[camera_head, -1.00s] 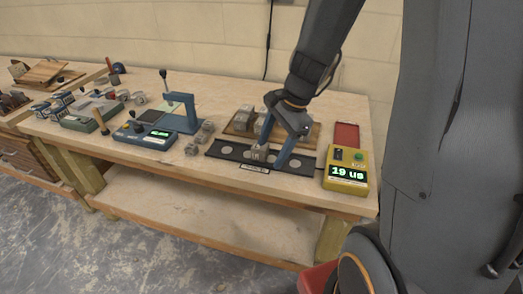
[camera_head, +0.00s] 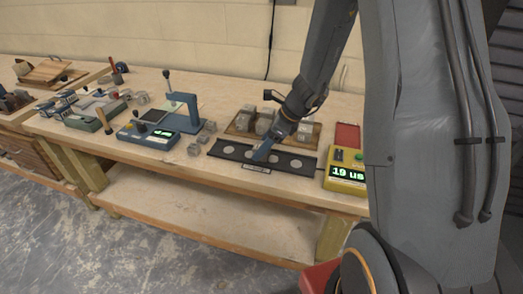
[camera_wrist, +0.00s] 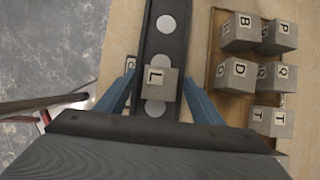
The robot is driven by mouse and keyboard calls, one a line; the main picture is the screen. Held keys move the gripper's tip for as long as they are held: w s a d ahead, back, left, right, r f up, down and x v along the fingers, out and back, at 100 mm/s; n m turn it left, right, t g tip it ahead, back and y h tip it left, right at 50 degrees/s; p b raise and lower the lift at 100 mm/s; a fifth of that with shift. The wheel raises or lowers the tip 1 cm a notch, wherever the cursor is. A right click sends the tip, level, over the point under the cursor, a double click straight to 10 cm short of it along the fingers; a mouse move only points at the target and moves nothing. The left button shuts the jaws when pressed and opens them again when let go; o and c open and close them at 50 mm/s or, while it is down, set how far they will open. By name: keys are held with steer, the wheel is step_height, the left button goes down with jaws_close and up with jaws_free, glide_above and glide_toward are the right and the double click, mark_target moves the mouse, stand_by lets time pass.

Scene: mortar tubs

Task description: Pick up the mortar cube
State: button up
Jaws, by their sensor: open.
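A grey mortar cube (camera_wrist: 158,84) with a letter L on its top face sits on a black strip with round pale discs (camera_wrist: 172,45) in the wrist view. My gripper (camera_wrist: 158,80) is open, with one blue finger on each side of this cube. Small gaps seem to show between the fingers and the cube; contact cannot be told. In the head view my gripper (camera_head: 260,154) is low over the black strip (camera_head: 232,151), and it hides the cube there.
A wooden tray (camera_head: 313,140) behind the strip holds several lettered cubes, close to my right finger in the wrist view. A yellow meter (camera_head: 346,172) stands right, before a red pad (camera_head: 347,135).

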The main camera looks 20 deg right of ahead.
steer(key=shift+w+a+f, duration=0.15)
steer(key=shift+a+f, duration=0.1)
steer(key=shift+f, duration=0.3)
steer(key=shift+r, duration=0.1)
steer(key=c, duration=1.5)
